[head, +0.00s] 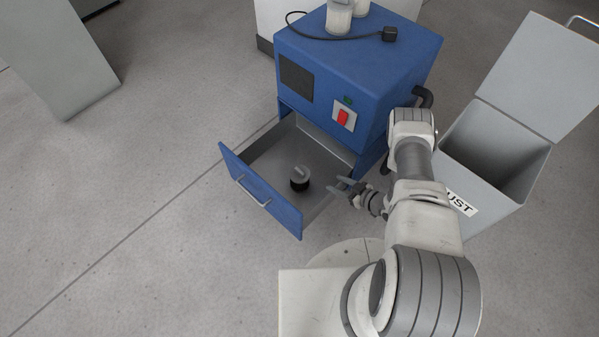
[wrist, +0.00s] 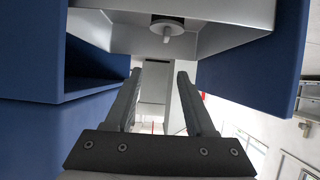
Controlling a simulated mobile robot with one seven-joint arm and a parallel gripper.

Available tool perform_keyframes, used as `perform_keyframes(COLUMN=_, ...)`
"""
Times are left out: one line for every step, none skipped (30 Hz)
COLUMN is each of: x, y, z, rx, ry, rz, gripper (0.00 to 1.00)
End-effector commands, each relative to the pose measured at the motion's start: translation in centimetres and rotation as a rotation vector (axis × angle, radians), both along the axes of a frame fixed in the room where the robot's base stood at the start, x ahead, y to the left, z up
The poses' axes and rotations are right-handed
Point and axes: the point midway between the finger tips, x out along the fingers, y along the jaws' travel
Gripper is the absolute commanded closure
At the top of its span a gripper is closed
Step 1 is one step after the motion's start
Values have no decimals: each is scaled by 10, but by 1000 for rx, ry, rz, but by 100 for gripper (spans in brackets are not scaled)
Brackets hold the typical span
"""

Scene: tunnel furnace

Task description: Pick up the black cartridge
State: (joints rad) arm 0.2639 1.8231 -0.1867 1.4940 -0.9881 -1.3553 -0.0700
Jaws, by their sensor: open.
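The black cartridge (head: 299,185) sits upright on the floor of the open drawer (head: 273,158), with a light grey handle on top. In the wrist view the cartridge (wrist: 166,22) shows near the top edge as a dark round body with a pale handle. My gripper (head: 337,185) is at the right side of the drawer, to the right of the cartridge and apart from it. Its two fingers (wrist: 160,70) are spread with nothing between them.
A grey bin (head: 487,165) with a raised lid and a partly hidden label stands at right. Floor left of the drawer is clear.

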Motion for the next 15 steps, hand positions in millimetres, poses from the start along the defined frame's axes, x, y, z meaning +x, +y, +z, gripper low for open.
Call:
perform_keyframes(x=-5, y=2, z=-5, rx=10, ry=1, rz=4, gripper=45)
perform_keyframes(x=-7, y=3, z=-7, rx=14, ry=0, rz=6, gripper=45)
perform_keyframes(x=-9, y=4, z=-8, rx=18, ry=0, rz=8, gripper=45)
perform_keyframes(x=-9, y=6, z=-10, rx=20, ry=-1, rz=10, gripper=45)
perform_keyframes(x=-8, y=8, z=-11, rx=22, ry=-1, rz=10, gripper=45)
perform_keyframes(x=-5, y=11, z=-14, rx=23, ry=-1, rz=11, gripper=45)
perform_keyframes(x=-2, y=14, z=-16, rx=23, ry=-1, rz=11, gripper=45)
perform_keyframes(x=1, y=18, z=-19, rx=23, ry=-2, rz=13, gripper=45)
perform_keyframes(x=7, y=23, z=-23, rx=24, ry=-3, rz=14, gripper=45)
perform_keyframes(x=11, y=27, z=-26, rx=22, ry=-3, rz=14, gripper=45)
perform_keyframes(x=15, y=32, z=-30, rx=22, ry=-3, rz=14, gripper=45)
perform_keyframes(x=21, y=38, z=-34, rx=23, ry=-3, rz=13, gripper=45)
perform_keyframes(x=25, y=41, z=-37, rx=23, ry=-3, rz=13, gripper=45)
perform_keyframes(x=29, y=46, z=-40, rx=21, ry=-2, rz=14, gripper=45)
perform_keyframes(x=35, y=52, z=-43, rx=22, ry=-4, rz=13, gripper=45)
